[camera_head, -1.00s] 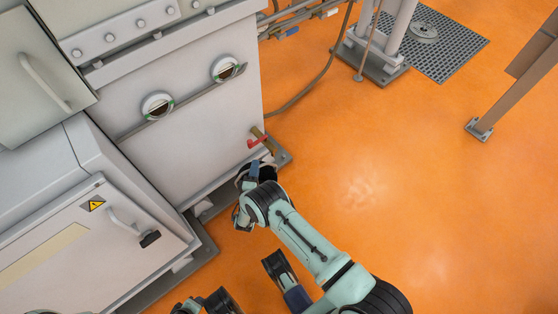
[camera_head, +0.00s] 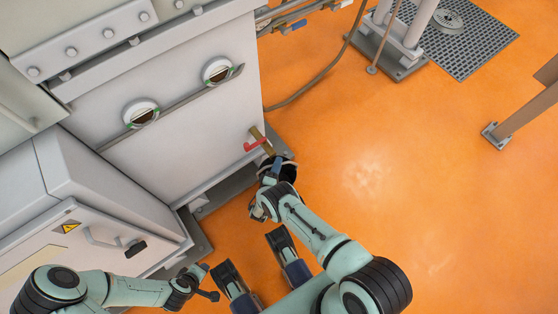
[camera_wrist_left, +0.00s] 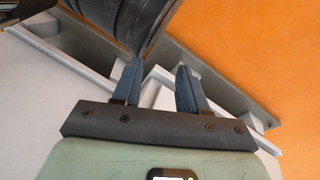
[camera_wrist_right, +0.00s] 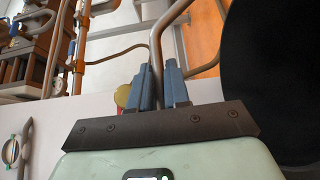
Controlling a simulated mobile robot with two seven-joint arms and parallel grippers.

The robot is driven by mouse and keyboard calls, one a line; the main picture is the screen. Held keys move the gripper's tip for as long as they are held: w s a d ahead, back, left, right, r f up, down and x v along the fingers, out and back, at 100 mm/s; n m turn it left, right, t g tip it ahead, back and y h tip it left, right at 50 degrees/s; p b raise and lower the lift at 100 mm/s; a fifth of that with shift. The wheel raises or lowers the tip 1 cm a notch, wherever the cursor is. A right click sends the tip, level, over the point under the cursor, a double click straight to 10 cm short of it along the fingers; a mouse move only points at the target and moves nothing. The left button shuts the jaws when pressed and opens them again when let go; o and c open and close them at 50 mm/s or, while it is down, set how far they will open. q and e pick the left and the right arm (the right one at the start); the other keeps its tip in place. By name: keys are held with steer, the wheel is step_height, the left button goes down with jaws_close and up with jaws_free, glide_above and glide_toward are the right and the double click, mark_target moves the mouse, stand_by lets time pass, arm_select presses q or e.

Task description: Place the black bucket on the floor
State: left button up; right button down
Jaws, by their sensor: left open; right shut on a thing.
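The black bucket (camera_wrist_right: 275,80) fills the right side of the right wrist view as a dark round shape. My right gripper (camera_wrist_right: 158,72) is shut on the metal bar of its handle. In the head view the bucket (camera_head: 288,171) shows as a small dark shape, partly hidden by my right gripper (camera_head: 272,168), close to the machine's lower corner. My left gripper (camera_head: 209,283) is open and empty at the lower left of it. In the left wrist view its fingers (camera_wrist_left: 158,72) are apart, below a dark ribbed cylinder that I cannot surely identify.
The grey machine (camera_head: 170,150) fills the left. A red-handled valve (camera_head: 255,145) juts from its corner near the right gripper. The orange floor (camera_head: 400,210) is clear at the middle and right. A post foot (camera_head: 497,136) and a floor grate (camera_head: 470,50) lie farther off.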

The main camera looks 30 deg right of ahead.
steer(key=shift+f, duration=0.4)
arm_select(q)
steer(key=s+a+f+g+b, duration=0.1)
steer(key=s+f+g+b, duration=0.3)
steer(key=s+f, duration=0.3)
steer(key=shift+s+a+f+n+b, duration=0.2)
steer(key=shift+s+n+b, duration=0.4)
steer(key=shift+s, duration=1.35)
arm_select(e)
steer(key=shift+f, duration=2.95)
steer(key=shift+f, duration=0.75)
steer(key=c, duration=1)
jaws_free()
steer(key=shift+s+a, duration=0.1)
